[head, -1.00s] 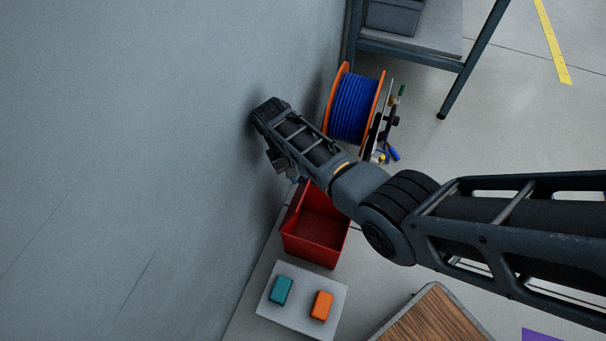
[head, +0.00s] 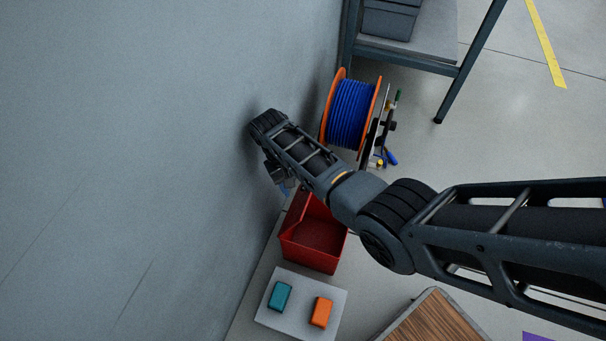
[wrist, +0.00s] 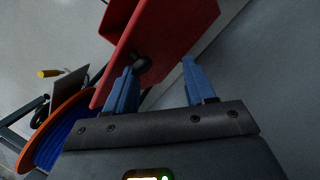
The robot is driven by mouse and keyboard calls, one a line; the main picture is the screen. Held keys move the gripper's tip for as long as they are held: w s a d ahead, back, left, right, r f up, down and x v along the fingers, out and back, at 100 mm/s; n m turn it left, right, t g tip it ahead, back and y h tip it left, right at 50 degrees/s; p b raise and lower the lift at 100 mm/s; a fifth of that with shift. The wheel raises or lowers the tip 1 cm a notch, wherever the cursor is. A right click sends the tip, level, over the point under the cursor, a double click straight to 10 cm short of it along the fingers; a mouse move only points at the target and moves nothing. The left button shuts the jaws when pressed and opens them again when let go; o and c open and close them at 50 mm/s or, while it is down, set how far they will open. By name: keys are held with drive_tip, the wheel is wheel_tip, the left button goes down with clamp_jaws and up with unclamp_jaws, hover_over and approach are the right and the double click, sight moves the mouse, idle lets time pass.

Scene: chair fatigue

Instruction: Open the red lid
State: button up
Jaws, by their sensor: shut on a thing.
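A red box (head: 318,236) stands on the floor near the wall in the head view, and I see into its inside from above. A raised red panel, which looks like its lid (head: 298,207), rises at its upper left, partly behind my arm. In the wrist view the red lid (wrist: 180,32) fills the top middle, with a round black knob (wrist: 142,63) on it. My gripper (wrist: 158,78) has blue fingers, set apart, with the knob by the left finger; the exact contact is unclear. In the head view my gripper (head: 284,187) is at the panel's upper edge, mostly hidden.
A grey wall (head: 130,150) is close on the left. A blue cable reel (head: 350,112) with orange rims stands beyond my arm. A white board (head: 292,321) with a teal block (head: 280,296) and an orange block (head: 321,312) lies below the box. A wooden-topped piece (head: 432,322) is at the bottom.

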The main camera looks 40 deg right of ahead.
drive_tip(key=s+d+r+p, duration=0.6)
drive_tip(key=d+r, duration=0.3)
drive_tip(key=r, duration=0.2)
drive_tip(key=shift+s+d, duration=0.25)
idle(0.3)
